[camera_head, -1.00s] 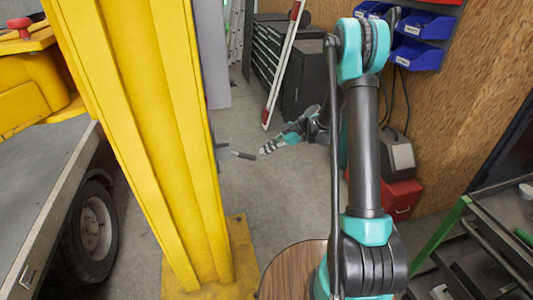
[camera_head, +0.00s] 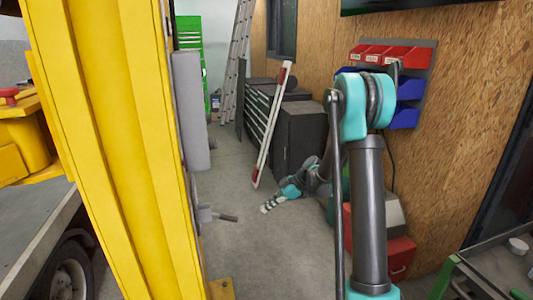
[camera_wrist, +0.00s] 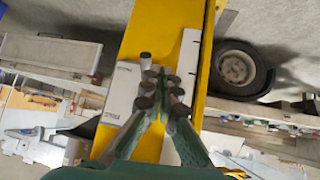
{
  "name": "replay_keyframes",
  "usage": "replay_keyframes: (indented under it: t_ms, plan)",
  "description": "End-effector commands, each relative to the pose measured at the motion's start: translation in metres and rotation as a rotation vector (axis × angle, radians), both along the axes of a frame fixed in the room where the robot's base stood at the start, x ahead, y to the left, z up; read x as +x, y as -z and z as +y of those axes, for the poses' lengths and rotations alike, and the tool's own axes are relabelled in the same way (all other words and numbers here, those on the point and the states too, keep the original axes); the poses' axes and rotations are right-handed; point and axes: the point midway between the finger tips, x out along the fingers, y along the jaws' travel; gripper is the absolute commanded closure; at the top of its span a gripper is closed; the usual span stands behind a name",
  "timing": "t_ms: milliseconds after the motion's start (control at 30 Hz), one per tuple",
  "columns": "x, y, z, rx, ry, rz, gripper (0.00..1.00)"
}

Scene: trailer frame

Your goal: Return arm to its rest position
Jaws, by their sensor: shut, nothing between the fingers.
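My arm (camera_head: 368,210) rises at the right of the head view, bends at a teal elbow joint, and reaches forward and down. My gripper (camera_head: 266,208), with striped fingers, hangs at the far end, left of the elbow, over the grey floor. In the wrist view my gripper (camera_wrist: 162,82) has its dark fingers together with nothing held. They appear in front of a yellow post and a white box (camera_wrist: 122,95) with a grey knob; the distance to them is unclear.
A yellow post (camera_head: 110,150) fills the left, with a grey handle (camera_head: 227,218) on its side. A red-white bar (camera_head: 272,125) leans by dark cabinets (camera_head: 300,140). Bins (camera_head: 385,55) hang on the right wall. A vehicle wheel (camera_head: 70,272) is lower left. Open floor lies between.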

Motion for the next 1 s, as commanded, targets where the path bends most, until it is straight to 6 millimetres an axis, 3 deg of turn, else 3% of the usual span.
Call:
replay_keyframes:
  t_ms: [200, 433, 800, 1000]
  plan:
    - [-0.051, -0.021, -0.036, -0.157, 0.301, 0.158, 1.0]
    - [-0.109, -0.031, -0.077, -0.284, 0.647, 0.281, 1.0]
    - [-0.209, -0.025, -0.148, -0.374, 1.232, 0.377, 1.0]
    - [-0.251, -0.015, -0.179, -0.358, 1.495, 0.382, 1.0]
